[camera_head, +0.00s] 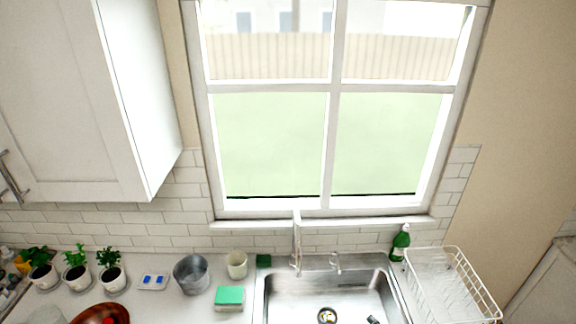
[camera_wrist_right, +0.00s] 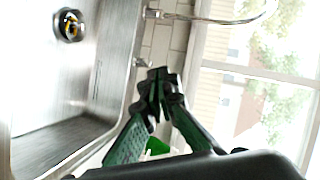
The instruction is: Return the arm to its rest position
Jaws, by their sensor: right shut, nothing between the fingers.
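My right gripper (camera_wrist_right: 158,84) shows in the wrist view with its dark, green-sided fingers together and nothing between them. It is beside the steel sink (camera_wrist_right: 115,75), with the window behind it. In the head view only a small dark tip (camera_head: 373,320), likely of this gripper, shows at the bottom edge over the sink (camera_head: 290,290). The rest of the right arm is out of the head view. My left gripper is in neither view.
A faucet (camera_head: 297,245) rises behind the sink. A green bottle (camera_head: 400,243) and a white dish rack (camera_head: 452,285) stand at its right. A sponge (camera_head: 229,297), a cup (camera_head: 237,265), a metal pot (camera_head: 191,275) and potted plants (camera_head: 76,268) stand at left. A cabinet (camera_head: 80,90) hangs upper left.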

